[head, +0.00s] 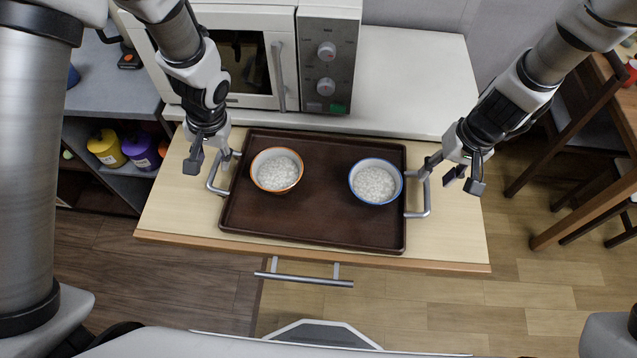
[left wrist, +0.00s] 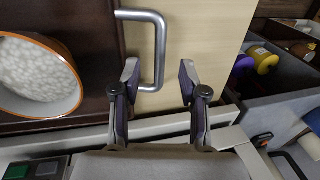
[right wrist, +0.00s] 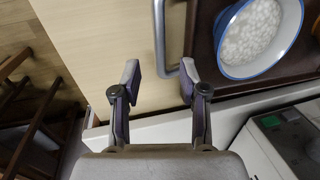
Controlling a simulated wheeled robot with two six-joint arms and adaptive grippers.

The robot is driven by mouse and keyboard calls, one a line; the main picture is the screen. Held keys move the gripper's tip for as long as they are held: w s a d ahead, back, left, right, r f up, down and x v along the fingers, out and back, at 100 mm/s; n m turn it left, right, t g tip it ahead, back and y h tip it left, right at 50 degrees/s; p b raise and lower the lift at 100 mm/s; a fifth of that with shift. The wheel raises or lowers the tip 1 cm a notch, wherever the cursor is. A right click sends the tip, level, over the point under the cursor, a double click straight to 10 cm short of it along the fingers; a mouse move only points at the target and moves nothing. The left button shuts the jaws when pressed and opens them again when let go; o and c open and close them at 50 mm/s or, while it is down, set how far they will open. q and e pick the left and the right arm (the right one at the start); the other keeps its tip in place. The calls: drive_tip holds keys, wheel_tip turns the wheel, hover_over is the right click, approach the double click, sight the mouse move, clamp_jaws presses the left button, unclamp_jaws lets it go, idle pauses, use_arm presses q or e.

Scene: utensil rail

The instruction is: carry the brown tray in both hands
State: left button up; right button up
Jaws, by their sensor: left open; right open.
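The brown tray (head: 312,218) lies flat on a light wooden counter, with a metal handle at each short side. An orange-rimmed bowl (head: 277,171) and a blue-rimmed bowl (head: 375,183), both filled with white grains, stand on it. My left gripper (head: 210,163) is open at the left handle (head: 214,176); in the left wrist view this handle (left wrist: 161,40) shows partly between the fingers. My right gripper (head: 452,176) is open by the right handle (head: 426,200); in the right wrist view this handle (right wrist: 158,35) reaches between the fingertips. I cannot tell whether any finger touches.
A white microwave (head: 250,65) stands behind the tray on a white surface. A drawer handle (head: 303,280) sticks out below the counter's front edge. Shelves with yellow and purple containers (head: 106,148) are at left. A wooden chair and table stand at right.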

sight(214, 169)
use_arm(q)
drive_tip(key=f, duration=0.2)
drive_tip(key=a+f, duration=0.1)
drive_tip(key=f, duration=0.1)
drive_tip(key=shift+s, duration=0.1)
use_arm(e)
drive_tip(key=f, duration=0.4)
drive_tip(key=shift+s+a, duration=0.1)
drive_tip(key=shift+a, duration=0.3)
use_arm(q)
drive_tip(key=shift+f, duration=0.5)
use_arm(e)
drive_tip(key=shift+a+f, duration=0.1)
drive_tip(key=shift+f, duration=0.45)
use_arm(q)
clamp_jaws()
use_arm(e)
drive_tip(key=shift+r, duration=0.1)
clamp_jaws()
use_arm(q)
drive_tip(key=shift+r, duration=0.1)
